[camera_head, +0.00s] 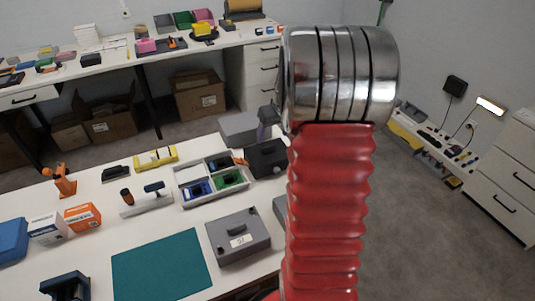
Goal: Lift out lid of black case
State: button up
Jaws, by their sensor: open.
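A black case (267,158) lies on the white workbench, just left of my red ribbed arm, which may hide its right edge. Its top looks closed, but the seam of its lid is too small to make out. A dark purple-grey piece (264,130) stands at its back left edge; I cannot tell what it is or whether it touches the case. My gripper cannot be made out; my arm's metal joint and red sleeve block the area behind them.
A divided grey tray (203,191) with blue and green bins is left of the case. A grey box (239,130) lies behind it, and a labelled grey case (238,237) in front. A teal mat (161,265) is bare. Grey floor is open at right.

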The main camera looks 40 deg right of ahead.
aim_at(268, 147)
jog(key=shift+x, duration=1.8)
jog(key=shift+x, duration=2.6)
jog(key=shift+w, duration=0.1)
jog(key=shift+r, duration=0.1)
jog(key=shift+c, duration=0.6)
jog(key=c, duration=1.1)
